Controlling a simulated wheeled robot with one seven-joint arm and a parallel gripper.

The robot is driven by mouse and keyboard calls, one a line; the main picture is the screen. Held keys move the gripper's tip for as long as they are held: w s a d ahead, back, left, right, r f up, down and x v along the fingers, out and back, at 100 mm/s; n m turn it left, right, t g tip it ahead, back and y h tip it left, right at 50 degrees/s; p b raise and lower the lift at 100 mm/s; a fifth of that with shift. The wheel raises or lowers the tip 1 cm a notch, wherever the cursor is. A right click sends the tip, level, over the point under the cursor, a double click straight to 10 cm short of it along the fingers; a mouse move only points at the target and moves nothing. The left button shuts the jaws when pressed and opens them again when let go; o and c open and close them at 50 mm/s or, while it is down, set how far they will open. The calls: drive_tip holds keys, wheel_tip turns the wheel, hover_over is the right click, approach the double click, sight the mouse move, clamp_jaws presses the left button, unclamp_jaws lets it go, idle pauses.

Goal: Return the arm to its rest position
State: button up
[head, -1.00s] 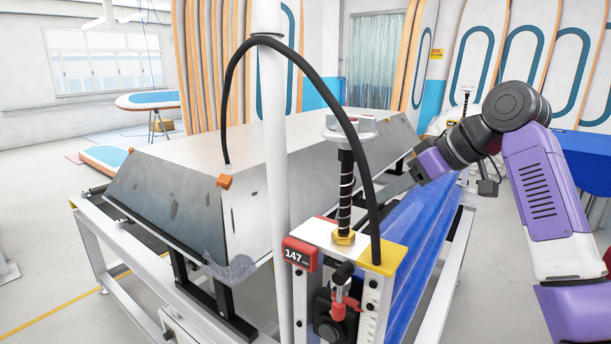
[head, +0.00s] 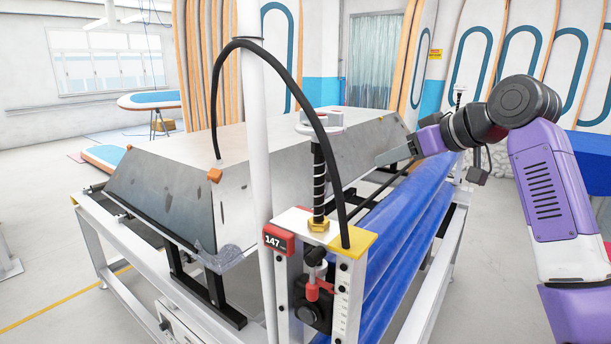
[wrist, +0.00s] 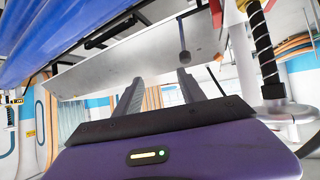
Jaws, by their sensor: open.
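My gripper (head: 394,155) is at the end of my purple and black arm, beside the right slanted side of the large grey metal form (head: 250,135). It is above the blue rolls (head: 415,225). In the wrist view, its two grey fingers stand apart with nothing between them (wrist: 158,85). The metal form (wrist: 120,65) shows behind the fingers there. I cannot tell whether a finger touches the form. The arm is bent at the elbow, at the right of the head view.
A white frame (head: 95,235) carries the form. A spring-wrapped post (head: 319,180), a red "147" display (head: 278,240) and an arching black hose (head: 325,125) stand at the near end, by a white pole (head: 257,130). Boards line the back wall.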

drive_tip(key=s+d+f+m+t+h, duration=0.1)
drive_tip(key=s+f+m+t, duration=0.1)
drive_tip(key=f+m+t, duration=0.3)
drive_tip(key=s+d+f+m+t+h, duration=0.1)
drive_tip(key=s+d+f+t+h, duration=0.15)
drive_tip(key=f, duration=0.55)
drive_tip(key=s+f+m+t+h+b, duration=0.1)
drive_tip(key=s+f+m+t+h, duration=0.2)
drive_tip(key=s+f, duration=0.85)
drive_tip(key=s+f+g, duration=0.1)
drive_tip(key=s+f, duration=0.3)
drive_tip(key=s, duration=1)
drive_tip(key=s+a+f+n+g+b, duration=0.1)
drive_tip(key=s+f, duration=0.3)
drive_tip(key=s, duration=1.1)
drive_tip(key=s+a+f+n+g+b, duration=0.1)
drive_tip(key=s+f+g, duration=0.2)
drive_tip(key=s, duration=1.1)
drive_tip(key=shift+s+f, duration=0.25)
drive_tip(key=shift+f, duration=0.55)
